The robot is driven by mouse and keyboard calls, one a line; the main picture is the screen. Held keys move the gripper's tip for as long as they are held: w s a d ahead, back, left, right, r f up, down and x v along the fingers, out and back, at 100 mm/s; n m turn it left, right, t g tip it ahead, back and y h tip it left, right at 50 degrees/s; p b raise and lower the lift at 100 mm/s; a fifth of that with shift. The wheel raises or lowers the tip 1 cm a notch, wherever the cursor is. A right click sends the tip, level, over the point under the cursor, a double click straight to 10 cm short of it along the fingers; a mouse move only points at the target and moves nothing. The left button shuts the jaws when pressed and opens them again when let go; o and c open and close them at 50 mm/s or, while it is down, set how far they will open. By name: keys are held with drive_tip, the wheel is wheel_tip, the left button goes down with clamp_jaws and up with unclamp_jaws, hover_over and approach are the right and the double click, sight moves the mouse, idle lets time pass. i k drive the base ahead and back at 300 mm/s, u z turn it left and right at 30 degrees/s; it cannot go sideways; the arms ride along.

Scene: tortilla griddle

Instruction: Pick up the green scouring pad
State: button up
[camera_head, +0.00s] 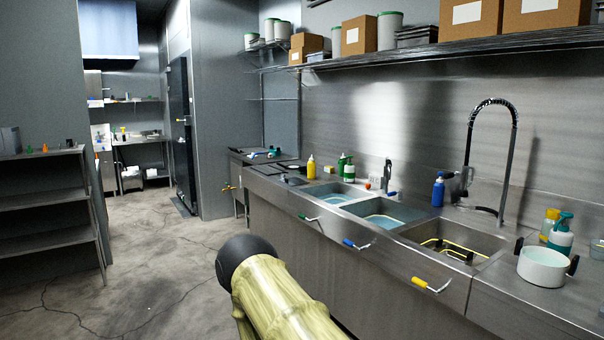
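I cannot make out the green scouring pad for certain. Small green and blue items (262,154) lie on the far left end of the steel counter, too small to identify. A pale yellow, ribbed link of my arm with a dark rounded end rises at the bottom middle, in front of the sink unit. My gripper does not show.
A steel sink unit (330,235) with several basins runs along the right wall. Green bottles (345,168), a yellow bottle (311,167), a blue bottle (438,190) and a white pot (543,268) stand on it. A shelf rack (45,240) stands left; open floor (160,265) lies between.

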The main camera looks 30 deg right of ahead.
sight(302, 170)
drive_tip(key=u, duration=0.15)
drive_tip(key=i, duration=4.25)
drive_tip(key=z, duration=0.5)
drive_tip(key=i, duration=1.65)
drive_tip(key=z, duration=1.4)
drive_tip(key=i, duration=1.6)
drive_tip(key=z, duration=0.7)
